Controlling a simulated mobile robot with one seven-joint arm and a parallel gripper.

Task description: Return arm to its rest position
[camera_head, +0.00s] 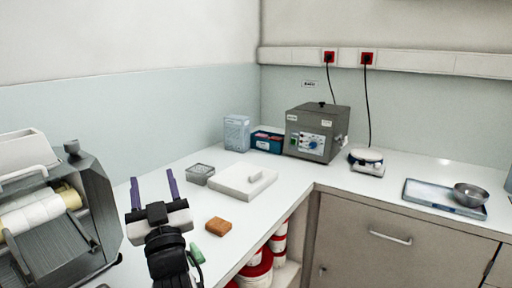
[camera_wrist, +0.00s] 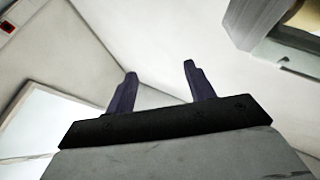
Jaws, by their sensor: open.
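My gripper (camera_head: 154,190) is at the lower left of the head view, raised in front of the white counter (camera_head: 300,178). Its two purple fingers stand apart with nothing between them. In the wrist view the open fingers (camera_wrist: 158,88) point toward pale wall surfaces, and no object lies between them. My black arm shows below the gripper in the head view and hides part of the counter.
Left stands a roller mill (camera_head: 55,225). Near the gripper lie an orange-brown block (camera_head: 218,226) and a green item (camera_head: 196,252). Behind are a white slab (camera_head: 240,182), a clear box (camera_head: 200,174), and a grey device (camera_head: 317,132). A tray (camera_head: 425,195) holds a metal bowl (camera_head: 468,193).

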